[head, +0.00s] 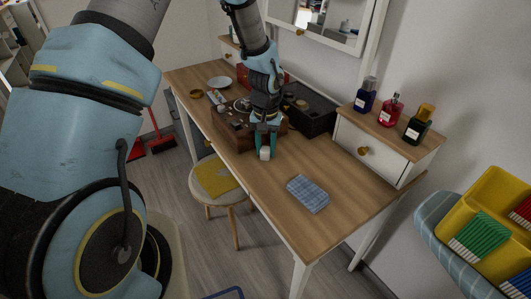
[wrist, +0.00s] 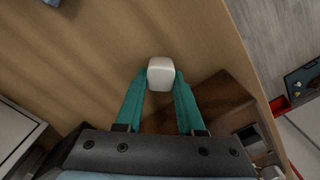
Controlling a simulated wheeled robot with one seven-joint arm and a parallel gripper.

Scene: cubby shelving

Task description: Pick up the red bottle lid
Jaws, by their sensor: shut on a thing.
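My gripper (head: 265,143) is over the wooden desk, in front of the brown box. Its teal fingers also show in the wrist view (wrist: 160,85), shut on a small white rounded block (wrist: 161,72) between the tips. The white block also shows in the head view (head: 265,154), at or just above the desk top; I cannot tell if it touches. I see no separate loose red lid.
A blue bottle (head: 365,99) and a dark bottle with a gold cap (head: 416,130) flank the red bottle. A folded blue cloth (head: 308,194) lies on the desk (head: 262,187). A brown box (head: 232,137) and black case (head: 312,119) stand behind. A stool (head: 218,182) is at the front.

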